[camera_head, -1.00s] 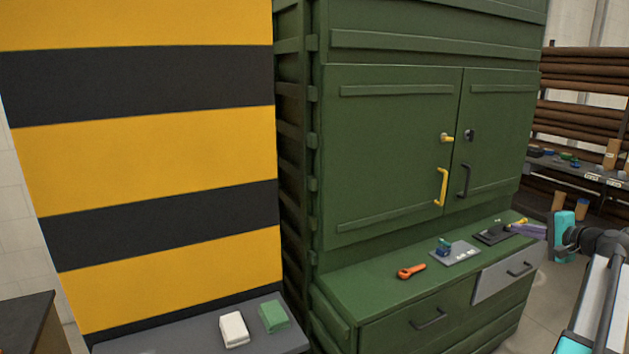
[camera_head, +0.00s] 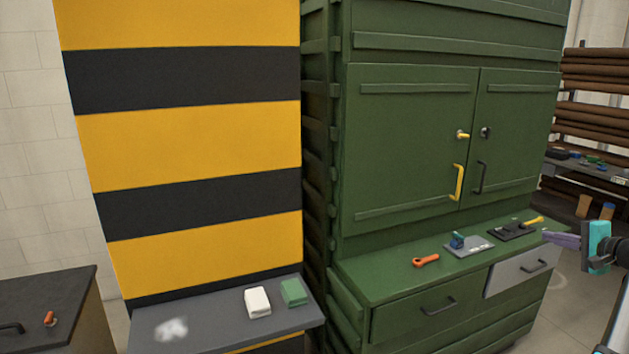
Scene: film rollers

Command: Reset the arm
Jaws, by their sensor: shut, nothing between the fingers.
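My gripper (camera_head: 562,240) shows at the right edge of the head view, with purple fingers pointing left and a teal part behind them. It is shut and empty. It appears in front of the right end of the green cabinet's ledge, near the grey drawer (camera_head: 516,272). I cannot tell its exact distance from the cabinet. Most of my arm lies outside the frame at the lower right.
The green cabinet (camera_head: 415,140) has shut doors. Its ledge holds an orange tool (camera_head: 426,261), a blue device on a plate (camera_head: 458,241) and a black plate (camera_head: 512,232). A grey bench (camera_head: 215,318) holds white (camera_head: 257,301) and green blocks (camera_head: 294,292). Racks stand far right.

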